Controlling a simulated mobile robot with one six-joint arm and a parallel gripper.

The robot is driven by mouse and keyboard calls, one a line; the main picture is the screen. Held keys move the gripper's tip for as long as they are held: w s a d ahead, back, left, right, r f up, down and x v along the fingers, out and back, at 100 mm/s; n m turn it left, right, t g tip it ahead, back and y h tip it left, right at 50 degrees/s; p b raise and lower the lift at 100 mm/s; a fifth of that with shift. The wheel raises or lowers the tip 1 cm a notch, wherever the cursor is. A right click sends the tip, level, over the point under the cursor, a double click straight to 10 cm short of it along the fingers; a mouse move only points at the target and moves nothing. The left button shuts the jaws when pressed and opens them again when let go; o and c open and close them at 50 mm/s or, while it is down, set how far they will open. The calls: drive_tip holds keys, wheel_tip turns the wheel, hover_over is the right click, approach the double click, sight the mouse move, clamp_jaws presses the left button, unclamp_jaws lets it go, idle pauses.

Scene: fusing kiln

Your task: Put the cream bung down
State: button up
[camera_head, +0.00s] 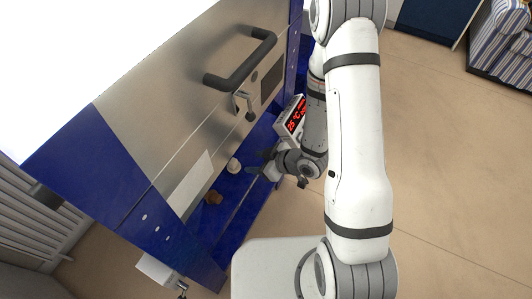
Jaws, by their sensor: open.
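The cream bung (234,165) is a small pale round piece on the blue ledge (240,195) along the front of the kiln (190,95). My gripper (256,163) is just to the right of the bung, with its dark fingers pointing left towards it. The fingers are apart, and a small gap shows between them and the bung. The view is too small to show fine contact.
A small brown piece (213,197) lies on the ledge, below and left of the bung. A controller with red digits (293,118) stands above my gripper. A dark door handle (240,62) and a metal latch (245,106) stick out from the kiln. Open floor lies at right.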

drive_tip(key=w+d+r+m+h, duration=0.2)
drive_tip(key=d+r+h, duration=0.2)
drive_tip(key=d+r, duration=0.2)
drive_tip(key=w+d+r+m+h, duration=0.3)
drive_tip(key=d+r+h, duration=0.1)
drive_tip(key=d+r, duration=0.25)
drive_tip(key=s+d+r+m+g+h, duration=0.1)
drive_tip(key=s+r+m, duration=0.6)
drive_tip(key=s+r, duration=0.7)
drive_tip(key=shift+s+d+g, duration=0.9)
drive_tip(key=shift+s+g, duration=0.2)
drive_tip(key=shift+g, duration=0.1)
